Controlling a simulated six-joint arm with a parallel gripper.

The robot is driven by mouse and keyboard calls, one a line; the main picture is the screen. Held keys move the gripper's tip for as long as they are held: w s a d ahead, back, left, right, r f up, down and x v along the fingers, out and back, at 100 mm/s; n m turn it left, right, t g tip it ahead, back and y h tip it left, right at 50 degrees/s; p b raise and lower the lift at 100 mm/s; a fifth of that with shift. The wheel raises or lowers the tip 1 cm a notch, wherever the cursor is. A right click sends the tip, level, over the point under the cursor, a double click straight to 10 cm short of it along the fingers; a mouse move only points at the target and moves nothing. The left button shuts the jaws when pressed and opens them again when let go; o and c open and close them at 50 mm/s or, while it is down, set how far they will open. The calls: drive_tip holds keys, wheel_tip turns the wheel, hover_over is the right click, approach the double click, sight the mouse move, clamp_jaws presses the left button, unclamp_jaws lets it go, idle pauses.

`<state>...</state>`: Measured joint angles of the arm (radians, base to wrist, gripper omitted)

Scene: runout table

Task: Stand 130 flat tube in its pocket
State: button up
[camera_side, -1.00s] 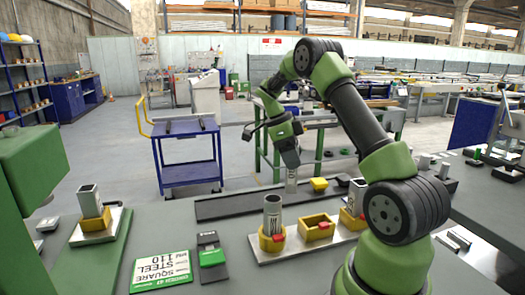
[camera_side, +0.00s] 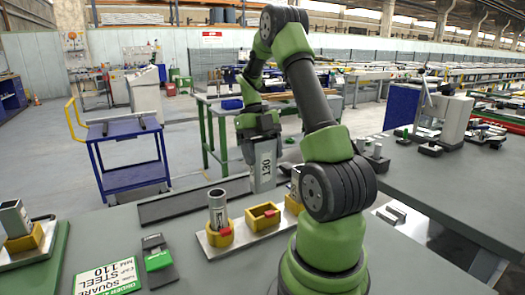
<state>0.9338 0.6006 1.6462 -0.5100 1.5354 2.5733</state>
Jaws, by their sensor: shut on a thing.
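My gripper (camera_side: 259,136) points down and is shut on the upper end of the grey 130 flat tube (camera_side: 264,172). The tube hangs nearly upright, with its broad face and the number 130 toward the camera. It shows just behind the empty middle yellow pocket (camera_side: 263,216), a rectangular opening on a light base plate (camera_side: 243,239). I cannot tell how high its lower end is above the table. The left yellow pocket (camera_side: 215,239) holds an upright round tube (camera_side: 218,210). The right yellow pocket (camera_side: 293,204) holds another tube, partly hidden by my arm.
A dark strip (camera_side: 180,205) lies behind the plate. A green-and-black device (camera_side: 157,260) and a "STEEL SQUARE 110" card (camera_side: 107,279) lie front left. Another tube in a yellow holder (camera_side: 30,240) stands at far left. A blue cart (camera_side: 125,150) is beyond the table.

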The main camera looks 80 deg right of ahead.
sight(263, 190)
drive_tip(key=shift+f, duration=2.6)
drive_tip(key=shift+f, duration=2.6)
drive_tip(key=o, duration=1.1)
drive_tip(key=v, duration=1)
